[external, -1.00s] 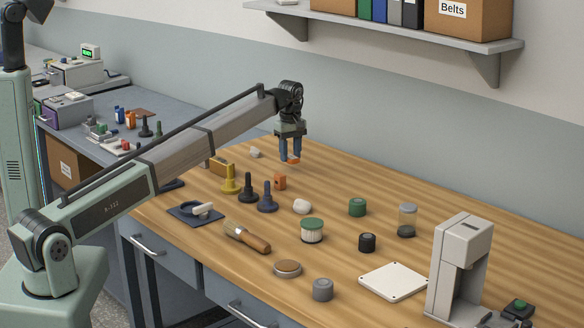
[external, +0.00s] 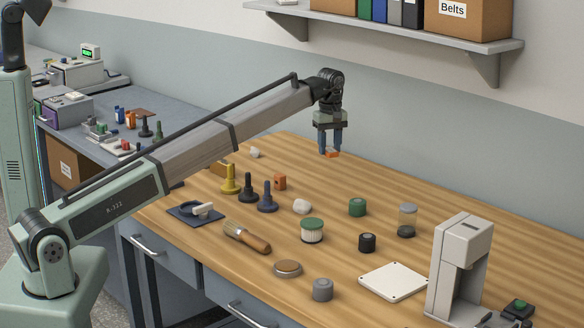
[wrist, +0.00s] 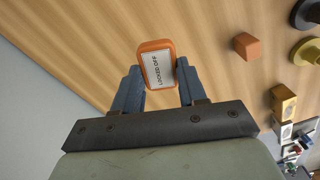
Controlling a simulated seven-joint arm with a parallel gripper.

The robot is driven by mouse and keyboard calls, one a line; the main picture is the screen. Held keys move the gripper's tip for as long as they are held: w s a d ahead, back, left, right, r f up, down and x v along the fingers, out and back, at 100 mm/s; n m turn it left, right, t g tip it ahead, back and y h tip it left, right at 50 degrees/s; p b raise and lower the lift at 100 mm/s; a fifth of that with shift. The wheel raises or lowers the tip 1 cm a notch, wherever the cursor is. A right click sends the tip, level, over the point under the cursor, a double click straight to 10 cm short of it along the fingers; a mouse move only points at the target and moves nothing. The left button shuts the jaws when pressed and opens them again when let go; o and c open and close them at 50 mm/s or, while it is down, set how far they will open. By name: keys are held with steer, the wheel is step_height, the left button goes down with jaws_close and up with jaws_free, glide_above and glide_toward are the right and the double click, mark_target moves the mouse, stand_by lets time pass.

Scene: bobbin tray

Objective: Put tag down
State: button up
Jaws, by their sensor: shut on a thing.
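The tag appears to be held above the table surface, though the exact gap is hard to judge.
An orange block (external: 280,181), a yellow peg (external: 230,180) and dark pegs (external: 248,189) stand to the left. A white lump (external: 301,206), green cap (external: 357,207) and glass jar (external: 407,220) stand nearer the front. The wood (external: 365,175) below right of my gripper is clear.

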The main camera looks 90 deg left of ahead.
mark_target(336, 153)
steer(key=w+d, duration=0.2)
steer(key=shift+d, duration=0.35)
steer(key=n, duration=0.4)
steer(key=shift+s, duration=0.1)
steer(key=shift+f, duration=4.95)
steer(key=shift+f, duration=0.2)
steer(key=o, duration=1)
step_height(336, 153, up, 12)
steer(key=shift+r, duration=0.2)
